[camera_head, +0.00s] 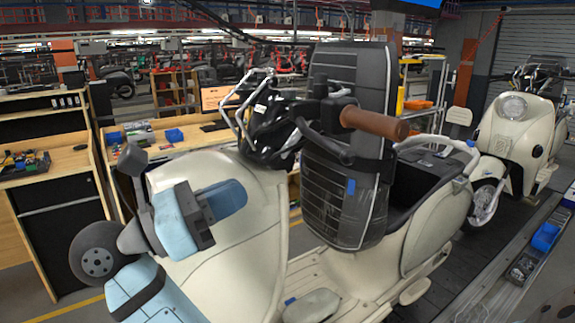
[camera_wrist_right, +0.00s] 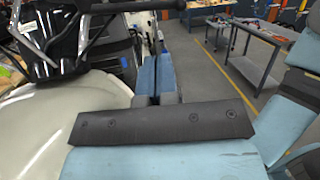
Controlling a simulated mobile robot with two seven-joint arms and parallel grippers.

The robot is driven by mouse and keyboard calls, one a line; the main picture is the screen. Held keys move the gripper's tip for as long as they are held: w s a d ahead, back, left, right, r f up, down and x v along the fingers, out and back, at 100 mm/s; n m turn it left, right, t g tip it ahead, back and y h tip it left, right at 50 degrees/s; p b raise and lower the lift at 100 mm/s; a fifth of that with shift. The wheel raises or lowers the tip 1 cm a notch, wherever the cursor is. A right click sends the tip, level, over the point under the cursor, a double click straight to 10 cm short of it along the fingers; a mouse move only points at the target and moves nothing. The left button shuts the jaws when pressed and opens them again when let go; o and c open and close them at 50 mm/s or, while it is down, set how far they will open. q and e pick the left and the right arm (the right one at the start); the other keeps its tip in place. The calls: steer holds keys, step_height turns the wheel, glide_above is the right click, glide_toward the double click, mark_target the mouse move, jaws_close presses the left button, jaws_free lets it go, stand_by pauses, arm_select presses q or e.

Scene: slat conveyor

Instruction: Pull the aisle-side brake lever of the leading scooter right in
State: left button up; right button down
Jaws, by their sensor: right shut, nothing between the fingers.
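The near cream scooter (camera_head: 240,250) fills the middle of the head view, and its cream body (camera_wrist_right: 25,130) also shows at the left of the wrist view. Its brown handlebar grip (camera_head: 375,122) points toward me. A slim black brake lever (camera_head: 324,146) runs out below and beside the grip, clear of it as far as I can tell. My right gripper (camera_head: 240,196) is left of the lever, over the scooter's front, and touches neither lever nor grip. In the wrist view its blue fingers (camera_wrist_right: 156,72) are together and empty. My left gripper is out of view.
A dark ribbed seat or backrest (camera_head: 345,190) stands close behind the grip. A second cream scooter (camera_head: 505,130) is at the right. Wooden workbenches (camera_head: 60,165) stand at the left. A grey table (camera_wrist_right: 250,68) is beyond open floor in the wrist view.

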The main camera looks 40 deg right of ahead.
mark_target(328, 150)
steer(key=p+x, duration=0.3)
steer(key=x, duration=0.3)
steer(key=p+x, duration=0.3)
steer(key=x, duration=0.4)
steer(key=shift+w+r, duration=0.1)
steer(key=shift+r, duration=0.15)
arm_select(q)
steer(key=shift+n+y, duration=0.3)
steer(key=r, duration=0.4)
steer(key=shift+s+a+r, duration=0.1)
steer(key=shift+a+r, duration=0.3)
arm_select(e)
steer(key=shift+d+f, duration=0.1)
steer(key=shift+d, duration=0.2)
